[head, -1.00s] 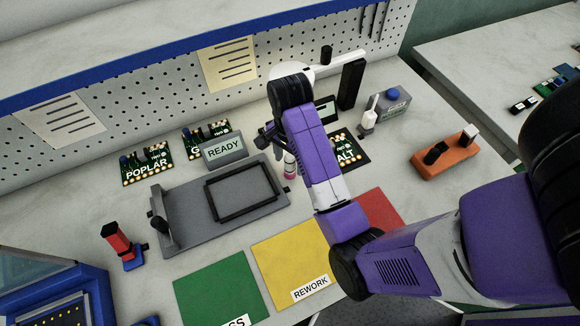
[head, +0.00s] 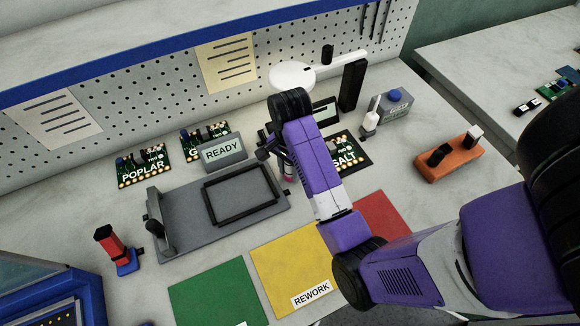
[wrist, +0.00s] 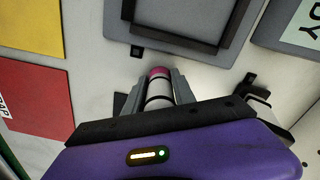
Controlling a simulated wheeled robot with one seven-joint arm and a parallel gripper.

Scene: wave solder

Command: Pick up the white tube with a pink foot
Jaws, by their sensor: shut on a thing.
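The white tube with a pink foot (wrist: 159,88) is between the fingers of my gripper (wrist: 159,84) in the wrist view. Its pink end points away from the wrist and dark bands cross its white body. My gripper is shut on it. In the head view, my gripper (head: 285,168) is at the right of the grey fixture, and the tube's pink end (head: 288,178) shows just below it. The rest of the tube is mostly hidden by my arm. I cannot tell whether the tube still touches the table.
The grey fixture (head: 186,232) lies close on the left, with the READY display (head: 222,150) behind it. The SALT board (head: 350,156) is close on the right. Green (head: 215,295), yellow (head: 280,270) and red (head: 385,220) mats lie in front. An orange block (head: 450,160) stands farther right.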

